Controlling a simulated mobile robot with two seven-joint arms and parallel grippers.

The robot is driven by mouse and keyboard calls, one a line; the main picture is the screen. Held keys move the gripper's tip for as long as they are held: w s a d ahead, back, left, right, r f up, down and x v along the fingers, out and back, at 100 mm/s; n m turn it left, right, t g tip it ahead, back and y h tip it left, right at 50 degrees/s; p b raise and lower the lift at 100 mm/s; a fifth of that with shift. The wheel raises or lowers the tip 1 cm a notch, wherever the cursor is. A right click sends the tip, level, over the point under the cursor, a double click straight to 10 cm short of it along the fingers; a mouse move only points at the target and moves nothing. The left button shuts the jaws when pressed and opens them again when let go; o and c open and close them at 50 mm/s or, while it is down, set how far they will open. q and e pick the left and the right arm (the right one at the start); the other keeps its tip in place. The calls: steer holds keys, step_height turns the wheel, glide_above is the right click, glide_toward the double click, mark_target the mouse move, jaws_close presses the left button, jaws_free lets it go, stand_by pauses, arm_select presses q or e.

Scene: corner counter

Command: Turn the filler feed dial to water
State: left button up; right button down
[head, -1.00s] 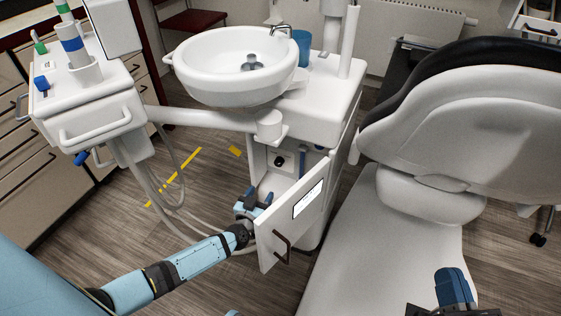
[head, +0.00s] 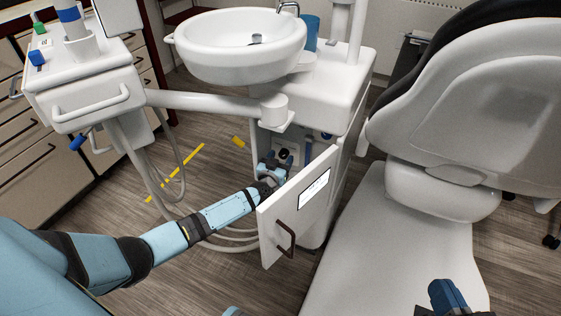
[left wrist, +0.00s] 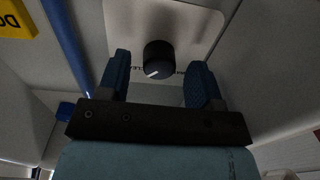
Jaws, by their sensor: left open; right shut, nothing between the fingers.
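The feed dial (left wrist: 159,59) is a black round knob with a white pointer line on a pale plate (left wrist: 188,18) in the left wrist view. The pointer aims to the lower left. Lettering below the dial is partly hidden by my gripper. In the head view the dial (head: 284,153) is a small dark spot inside the open cabinet. My left gripper (head: 274,166) is in the cabinet opening. In the left wrist view its open blue fingers (left wrist: 158,82) stand left and right of the dial, apart from it. My right gripper (head: 447,296) is shut at the lower right.
The cabinet door (head: 298,210) stands open beside my left arm. A blue tube (left wrist: 65,40) and a yellow label (left wrist: 14,20) are left of the dial. The white basin (head: 240,45) is above, the dental chair (head: 400,240) to the right. Hoses (head: 150,170) hang at left.

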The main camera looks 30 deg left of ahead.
arm_select(q)
steer(key=shift+c, duration=0.2)
steer(key=c, duration=0.9)
